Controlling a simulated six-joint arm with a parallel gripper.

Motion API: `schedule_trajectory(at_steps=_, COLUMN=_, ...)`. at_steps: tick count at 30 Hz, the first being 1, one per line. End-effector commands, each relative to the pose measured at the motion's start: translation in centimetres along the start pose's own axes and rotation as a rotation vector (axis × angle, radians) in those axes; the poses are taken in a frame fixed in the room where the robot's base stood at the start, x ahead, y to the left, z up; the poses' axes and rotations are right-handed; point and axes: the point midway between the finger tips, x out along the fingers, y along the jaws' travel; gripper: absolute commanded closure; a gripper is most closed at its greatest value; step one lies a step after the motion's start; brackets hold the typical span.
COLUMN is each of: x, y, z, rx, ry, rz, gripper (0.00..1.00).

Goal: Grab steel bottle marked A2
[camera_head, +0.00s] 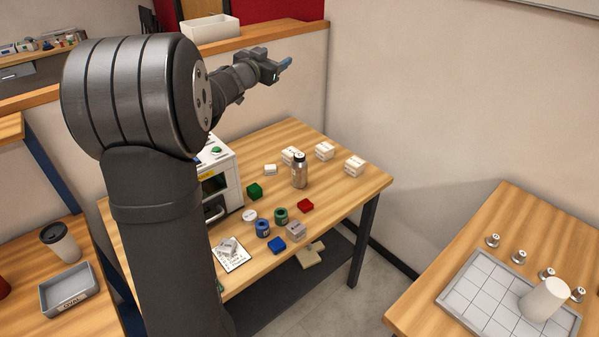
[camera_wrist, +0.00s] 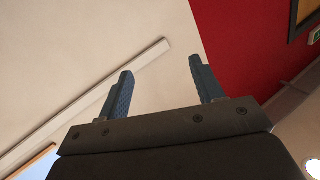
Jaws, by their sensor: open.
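My gripper (camera_head: 284,66) is raised high above and behind the table, well apart from the bottle. In the wrist view my gripper (camera_wrist: 162,88) shows two blue fingers spread wide with nothing between them. The bottle is not in the wrist view, which shows only wall and ceiling area.
A right table bears a gridded tray (camera_head: 463,298) and a white cylinder (camera_head: 544,300).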

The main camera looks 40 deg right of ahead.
Motion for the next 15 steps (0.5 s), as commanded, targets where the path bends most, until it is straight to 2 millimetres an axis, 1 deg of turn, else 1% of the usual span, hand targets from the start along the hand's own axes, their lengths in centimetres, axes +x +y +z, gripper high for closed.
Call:
schedule_trajectory(at_steps=3, x=-1.2, y=1.3, z=0.8, rx=-0.069, ry=0.032, rz=0.115, gripper=0.39)
schedule_trajectory(at_steps=11, x=-4.0, y=4.1, z=2.2, rx=-0.211, ry=0.049, rz=0.335, gripper=0.39)
schedule_trajectory(at_steps=12, x=-4.0, y=4.6, z=3.8, rx=-0.224, ry=0.043, rz=0.347, gripper=0.39)
schedule_trajectory(at_steps=15, x=-3.9, y=5.5, z=7.7, rx=-0.223, ry=0.043, rz=0.342, gripper=0.39)
